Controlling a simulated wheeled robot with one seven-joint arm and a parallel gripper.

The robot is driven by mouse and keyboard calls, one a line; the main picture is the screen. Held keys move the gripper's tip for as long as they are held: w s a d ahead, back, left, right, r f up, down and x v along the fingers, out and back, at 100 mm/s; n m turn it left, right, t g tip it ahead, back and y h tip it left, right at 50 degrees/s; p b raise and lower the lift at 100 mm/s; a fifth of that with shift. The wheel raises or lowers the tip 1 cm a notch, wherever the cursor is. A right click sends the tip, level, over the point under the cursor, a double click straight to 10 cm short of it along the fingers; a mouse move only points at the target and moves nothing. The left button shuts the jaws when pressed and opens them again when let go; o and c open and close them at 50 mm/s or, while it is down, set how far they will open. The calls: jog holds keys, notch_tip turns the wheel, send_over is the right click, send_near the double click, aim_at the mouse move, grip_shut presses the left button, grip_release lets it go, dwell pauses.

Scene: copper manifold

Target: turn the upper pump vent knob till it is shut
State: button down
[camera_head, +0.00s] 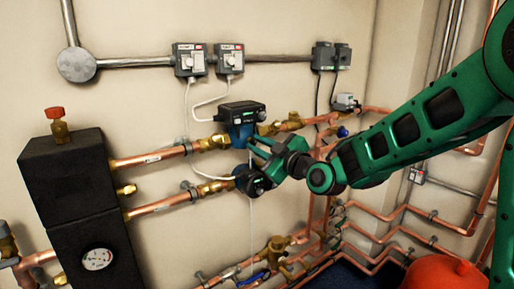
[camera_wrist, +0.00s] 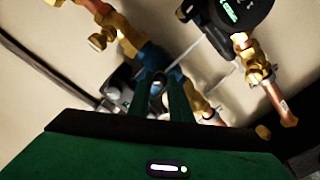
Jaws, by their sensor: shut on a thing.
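The upper pump (camera_head: 241,113) has a dark control head and a blue body, and sits in the upper copper line. My gripper (camera_head: 254,146) reaches in from the right, with its fingertips at the front of the blue body. In the wrist view, the gripper (camera_wrist: 158,78) has its two green fingers on either side of a small round vent knob (camera_wrist: 157,89), shut on it. The blue pump body (camera_wrist: 154,60) shows just beyond the fingertips. The head view does not show the knob clearly, and I cannot tell how far it is turned.
The lower pump (camera_wrist: 236,12) with a dark face and lit display is close by. Copper pipes (camera_head: 152,158) and brass fittings crowd around. Two switch boxes (camera_head: 190,60) (camera_head: 230,59) are on the wall above. A red vessel (camera_head: 445,272) stands at the lower right.

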jog(key=n, duration=0.4)
jog(key=shift+f+n, duration=0.1)
jog(key=shift+n, duration=0.2)
jog(key=n, duration=0.4)
jog(key=shift+f, duration=0.1)
jog(key=shift+s+n, duration=0.1)
jog(key=shift+n, duration=0.2)
jog(key=shift+a, duration=0.1)
jog(key=c, duration=1.6)
grip_release()
